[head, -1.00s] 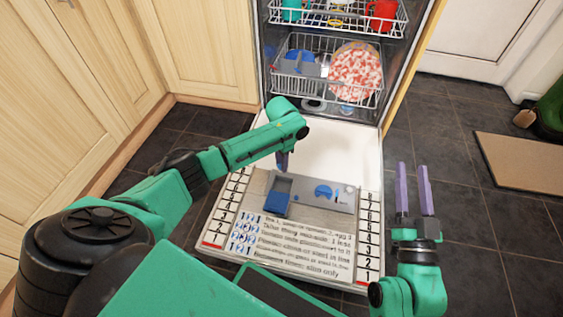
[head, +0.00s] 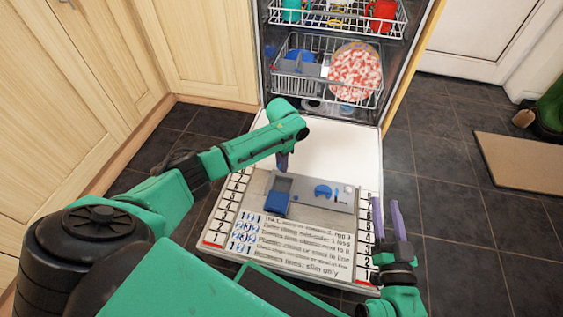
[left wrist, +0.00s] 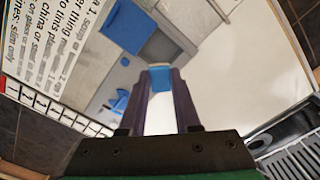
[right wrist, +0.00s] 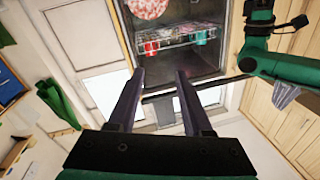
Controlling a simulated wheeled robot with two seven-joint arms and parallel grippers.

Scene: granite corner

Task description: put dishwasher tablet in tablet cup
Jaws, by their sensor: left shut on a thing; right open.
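My left gripper (head: 282,160) is shut on a small blue and white dishwasher tablet (left wrist: 160,78), held between its fingertips in the left wrist view. In the head view the arm and fingers hide the tablet. The grey dispenser (head: 310,200) lies in the open dishwasher door. Its tablet cup (left wrist: 160,48) is a grey recess with a blue lid (left wrist: 125,28) standing open beside it; the lid also shows in the head view (head: 276,203). The held tablet appears close to the cup; its height above it is unclear. My right gripper (head: 387,206) is open and empty, right of the door.
The open door (head: 340,150) carries printed instructions and numbered strips. The lower rack (head: 290,88) holds dishes, and a red mug (head: 382,14) sits in the upper rack. Wooden cupboards (head: 205,50) stand at left. A brown mat (head: 525,162) lies on the dark tiled floor at right.

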